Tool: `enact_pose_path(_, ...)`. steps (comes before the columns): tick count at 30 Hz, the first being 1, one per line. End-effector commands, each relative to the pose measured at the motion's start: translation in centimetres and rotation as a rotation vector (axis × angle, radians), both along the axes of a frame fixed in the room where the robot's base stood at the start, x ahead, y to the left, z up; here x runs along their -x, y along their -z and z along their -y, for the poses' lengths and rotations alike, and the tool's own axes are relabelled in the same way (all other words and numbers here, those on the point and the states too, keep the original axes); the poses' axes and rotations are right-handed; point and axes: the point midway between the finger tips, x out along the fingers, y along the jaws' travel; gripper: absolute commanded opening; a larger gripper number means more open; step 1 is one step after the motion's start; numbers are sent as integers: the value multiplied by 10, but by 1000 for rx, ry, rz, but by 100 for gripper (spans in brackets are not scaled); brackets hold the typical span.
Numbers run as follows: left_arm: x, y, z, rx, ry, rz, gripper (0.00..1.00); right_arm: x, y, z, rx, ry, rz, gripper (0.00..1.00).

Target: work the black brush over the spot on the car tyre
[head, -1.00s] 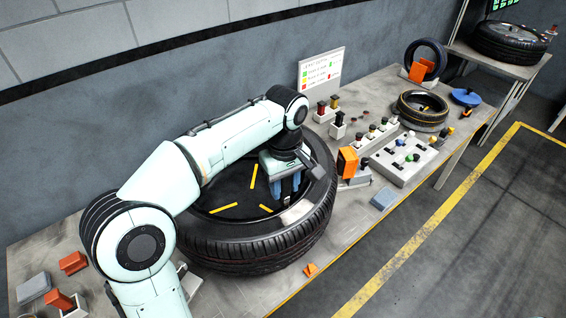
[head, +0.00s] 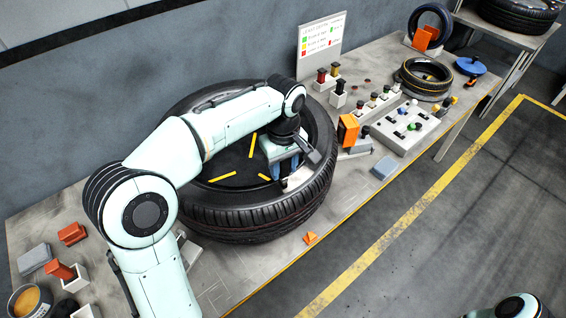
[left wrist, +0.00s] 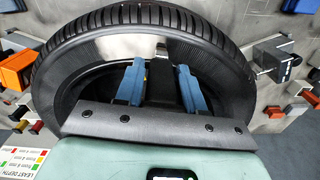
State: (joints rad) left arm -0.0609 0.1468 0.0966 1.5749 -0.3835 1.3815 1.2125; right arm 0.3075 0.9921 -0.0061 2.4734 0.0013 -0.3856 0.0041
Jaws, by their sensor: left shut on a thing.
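The large car tyre (head: 270,222) lies flat on the bench, with a pale grey spot (head: 299,178) on its inner side near the front. The spot also shows in the left wrist view (left wrist: 128,45) as a light band across the tyre's inside. My left gripper (head: 286,168) is inside the tyre ring, close beside the spot. In the left wrist view its two blue fingers (left wrist: 158,82) are shut on the black brush (left wrist: 159,90), mostly hidden between them. I cannot tell whether the brush touches the spot. My right gripper is out of view.
Yellow strips (head: 253,145) lie inside the tyre ring. To its right stand an orange block (head: 348,132), a grey block (head: 385,167) and a white switch panel (head: 408,129). A small orange piece (head: 310,238) lies near the bench's front edge.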

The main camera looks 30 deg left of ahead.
Motion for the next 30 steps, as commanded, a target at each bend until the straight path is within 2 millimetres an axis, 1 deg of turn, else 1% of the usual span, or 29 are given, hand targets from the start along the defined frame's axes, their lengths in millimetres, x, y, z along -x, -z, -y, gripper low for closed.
enact_pose_path(18, 0, -1, 0, 0, 0, 1, 2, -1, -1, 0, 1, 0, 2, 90)
enact_pose_path(30, 0, 7, 0, 0, 0, 0, 2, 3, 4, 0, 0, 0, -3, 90)
